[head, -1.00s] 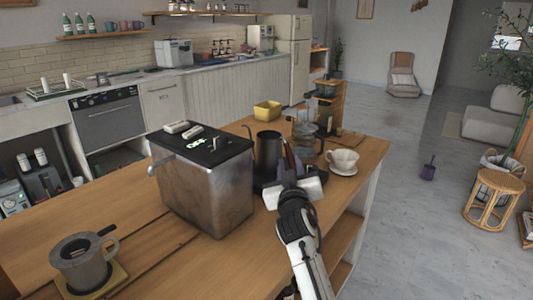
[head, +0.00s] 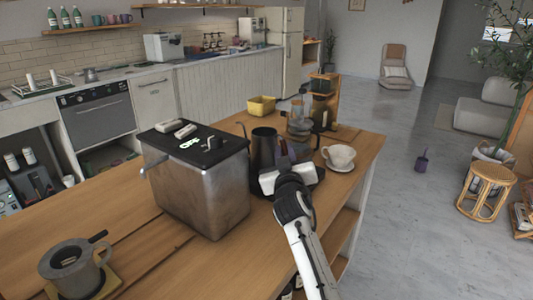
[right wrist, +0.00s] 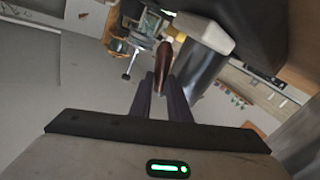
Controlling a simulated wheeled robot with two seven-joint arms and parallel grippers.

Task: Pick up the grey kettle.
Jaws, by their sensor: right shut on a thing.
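The dark grey kettle (head: 264,149), with a thin curved spout on its left, is upright on the wooden counter side, just right of the steel coffee machine. My right gripper (head: 288,156) is at the kettle's right, on its handle side. In the right wrist view, the purple fingers (right wrist: 164,92) are shut on the reddish-brown handle (right wrist: 164,58), with the grey kettle body (right wrist: 204,72) beside it. My gripper and wrist hide the kettle's lower right, so I cannot tell whether its bottom touches what is below. My left gripper is out of view.
The steel coffee machine (head: 198,190) stands close to the kettle's left. A white cup on a saucer (head: 339,156) is to the right. A glass server (head: 299,127) and wooden stand (head: 326,100) are behind. A grinder-like mug (head: 74,265) is front left.

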